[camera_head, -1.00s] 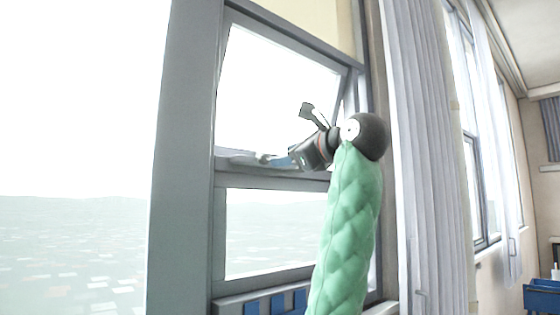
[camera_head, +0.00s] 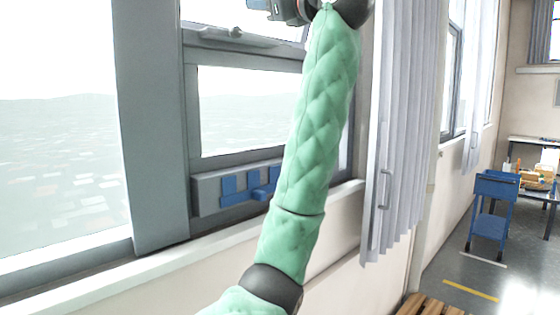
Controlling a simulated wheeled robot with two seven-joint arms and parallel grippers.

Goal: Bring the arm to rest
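My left arm (camera_head: 318,110), in a quilted green sleeve, comes in from the lower left, bends at a dark elbow joint (camera_head: 272,287) and rises in front of the window. Its dark wrist joint (camera_head: 352,8) is at the top edge. Part of my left gripper (camera_head: 285,8) shows there, just above the window's middle rail. Its fingertips are cut off or too small to tell, so I cannot tell whether it is open or touching the window. My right gripper is not in view.
The grey window frame (camera_head: 150,120) and pale sill (camera_head: 70,266) are behind the arm. Blue brackets (camera_head: 250,184) sit on the lower frame. A grey curtain (camera_head: 405,130) hangs right of the arm. A blue cart (camera_head: 495,190) and wooden slats (camera_head: 425,305) stand farther right, with open floor between.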

